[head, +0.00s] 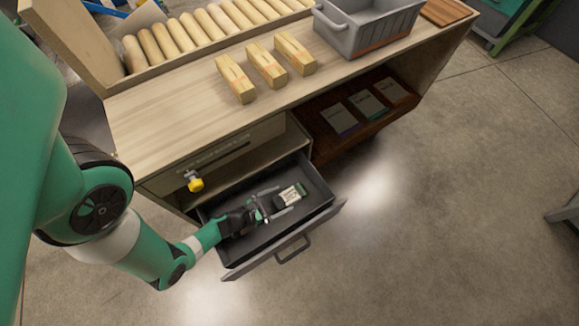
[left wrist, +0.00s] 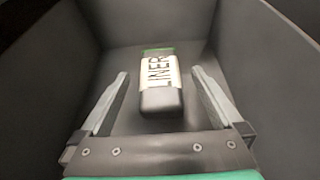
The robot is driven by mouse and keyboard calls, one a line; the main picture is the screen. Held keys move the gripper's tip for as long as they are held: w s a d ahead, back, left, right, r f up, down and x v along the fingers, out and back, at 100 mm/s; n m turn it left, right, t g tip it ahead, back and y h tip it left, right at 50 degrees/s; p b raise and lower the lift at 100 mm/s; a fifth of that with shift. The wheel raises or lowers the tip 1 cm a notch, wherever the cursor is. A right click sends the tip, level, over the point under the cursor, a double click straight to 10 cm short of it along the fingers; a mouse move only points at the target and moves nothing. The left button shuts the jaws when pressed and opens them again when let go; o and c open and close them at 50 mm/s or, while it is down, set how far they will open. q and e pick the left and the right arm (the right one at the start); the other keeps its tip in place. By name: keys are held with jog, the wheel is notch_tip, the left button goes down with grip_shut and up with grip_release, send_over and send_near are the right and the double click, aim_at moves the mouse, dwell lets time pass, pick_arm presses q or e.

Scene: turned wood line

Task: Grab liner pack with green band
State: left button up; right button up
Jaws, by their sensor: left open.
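The liner pack (head: 290,195) lies in the open dark drawer (head: 318,191). It has a white label and a green band at its far end. In the left wrist view the liner pack (left wrist: 161,80) shows the letters "LINER" on its label, a dark near end and the green band at the far end. My left gripper (head: 272,203) is inside the drawer, open, with its fingers pointing at the pack. In the left wrist view the open fingers (left wrist: 160,82) stand on either side of the pack, apart from it. My right gripper is not in view.
The drawer front with its handle (head: 293,249) sticks out from the cabinet. A yellow-tagged key or knob (head: 195,183) is on the cabinet front above. Wood blocks (head: 266,65), turned dowels (head: 180,36) and a grey bin (head: 368,28) are on the worktop. Several packs (head: 367,104) sit on a lower shelf.

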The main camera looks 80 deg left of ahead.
aim_at(293, 194)
pick_arm(q)
jog(key=shift+w+a+f, duration=0.1)
jog(key=shift+w+f, duration=0.25)
jog(key=shift+w, duration=0.2)
jog(key=shift+w+a, duration=0.15)
jog(key=shift+w, duration=0.2)
jog(key=shift+w+f+b, duration=0.15)
jog(key=shift+f+b, duration=0.05)
jog(key=shift+b, duration=0.25)
jog(key=b+x, duration=0.2)
jog(key=x, duration=0.2)
jog(key=shift+a+f, duration=0.1)
jog(key=shift+a, duration=0.1)
jog(key=shift+w+a, duration=0.1)
jog(key=shift+w, duration=0.15)
jog(key=shift+s, duration=0.1)
jog(key=shift+c, duration=0.7)
jog(key=c, duration=1.2)
